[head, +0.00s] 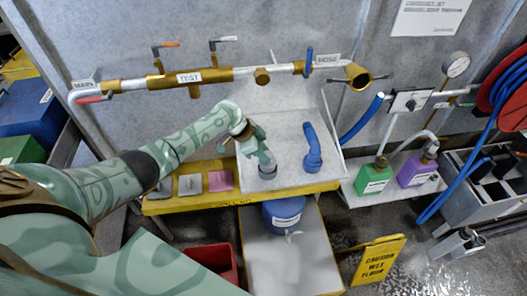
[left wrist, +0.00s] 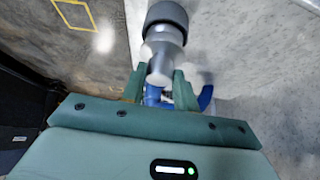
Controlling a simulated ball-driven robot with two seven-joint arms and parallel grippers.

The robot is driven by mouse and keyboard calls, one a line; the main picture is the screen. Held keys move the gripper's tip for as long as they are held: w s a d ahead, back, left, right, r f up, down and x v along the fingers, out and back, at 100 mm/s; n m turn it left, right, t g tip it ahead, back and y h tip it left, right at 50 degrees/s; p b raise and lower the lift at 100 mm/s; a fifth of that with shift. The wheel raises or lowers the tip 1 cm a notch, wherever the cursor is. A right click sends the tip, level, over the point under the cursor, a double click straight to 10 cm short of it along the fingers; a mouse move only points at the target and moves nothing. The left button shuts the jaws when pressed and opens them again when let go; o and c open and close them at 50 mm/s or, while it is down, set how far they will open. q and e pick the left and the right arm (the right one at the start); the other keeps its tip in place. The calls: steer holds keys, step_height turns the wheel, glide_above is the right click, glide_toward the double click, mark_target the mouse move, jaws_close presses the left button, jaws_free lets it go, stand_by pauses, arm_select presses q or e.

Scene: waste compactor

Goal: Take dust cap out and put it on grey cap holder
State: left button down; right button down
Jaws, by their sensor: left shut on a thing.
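My left gripper (head: 262,155) reaches down over the pale sink-like panel. It is shut on a silver-grey piece with a dark grey ring, which looks like the dust cap (head: 267,172). In the left wrist view, the fingers (left wrist: 161,88) close on the narrow silver end of the cap (left wrist: 166,35), with the dark ring at its far end. I cannot tell whether the cap touches the surface beneath. On the yellow-edged shelf, left of the gripper, lie a dark grey pad, a light grey pad (head: 190,184) and a pink pad; either grey one may be the holder. My right gripper is not seen.
A blue bent pipe (head: 312,150) stands just right of the gripper. A brass pipe (head: 190,78) with valves runs along the back wall. Green (head: 374,178) and purple (head: 415,172) bottles stand at the right. A yellow wet-floor sign (head: 378,260) stands below.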

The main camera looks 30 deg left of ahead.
arm_select(q)
steer(key=shift+f+b, duration=1)
steer(key=shift+f, duration=0.25)
steer(key=c, duration=0.7)
jaws_free()
steer(key=shift+c, duration=0.2)
steer(key=p+v, duration=0.2)
steer(key=shift+a+r+p, duration=0.1)
steer(key=shift+r+p, duration=0.25)
steer(key=shift+r, duration=0.05)
steer(key=p+v, duration=0.4)
steer(key=shift+s+a, duration=0.15)
steer(key=shift+s, duration=0.05)
